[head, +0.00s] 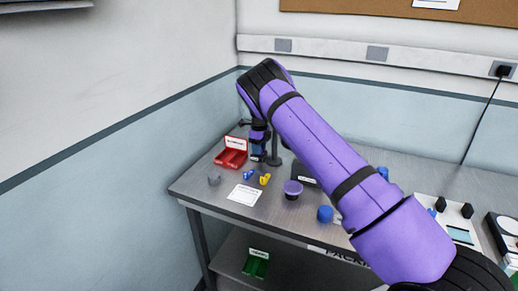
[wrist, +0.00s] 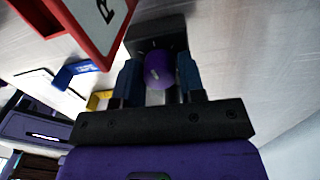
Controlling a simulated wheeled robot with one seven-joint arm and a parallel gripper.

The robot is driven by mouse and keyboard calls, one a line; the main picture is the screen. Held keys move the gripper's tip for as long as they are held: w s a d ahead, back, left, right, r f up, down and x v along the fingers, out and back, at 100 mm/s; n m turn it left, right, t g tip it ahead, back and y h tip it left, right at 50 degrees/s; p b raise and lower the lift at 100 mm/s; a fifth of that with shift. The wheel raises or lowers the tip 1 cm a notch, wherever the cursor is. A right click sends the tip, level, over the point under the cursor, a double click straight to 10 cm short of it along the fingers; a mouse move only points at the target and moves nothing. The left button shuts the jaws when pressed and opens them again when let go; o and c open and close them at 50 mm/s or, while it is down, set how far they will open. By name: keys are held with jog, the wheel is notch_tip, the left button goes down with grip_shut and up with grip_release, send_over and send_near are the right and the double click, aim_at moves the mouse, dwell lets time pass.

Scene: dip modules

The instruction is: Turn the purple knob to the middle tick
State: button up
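The purple knob (wrist: 160,68) sits on a dark box (wrist: 150,33) in the wrist view, with a pale mark on its face. Faint light ticks show on the box beside the knob, too small to tell which is the middle one. In the head view my gripper (head: 258,146) points down at the far left of the bench. The knob cannot be made out there behind my arm.
A red bin (head: 231,158) stands close beside my gripper. A white card (head: 244,195), a blue piece (head: 249,174), a yellow piece (head: 265,179) and a purple-topped round item (head: 293,188) lie nearer the front. A dark post (head: 273,150) stands just right of my gripper.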

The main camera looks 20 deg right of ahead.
jog(key=o, duration=0.3)
jog(key=r, duration=1)
jog(key=shift+w+d+r, duration=0.2)
jog(key=shift+r, duration=0.2)
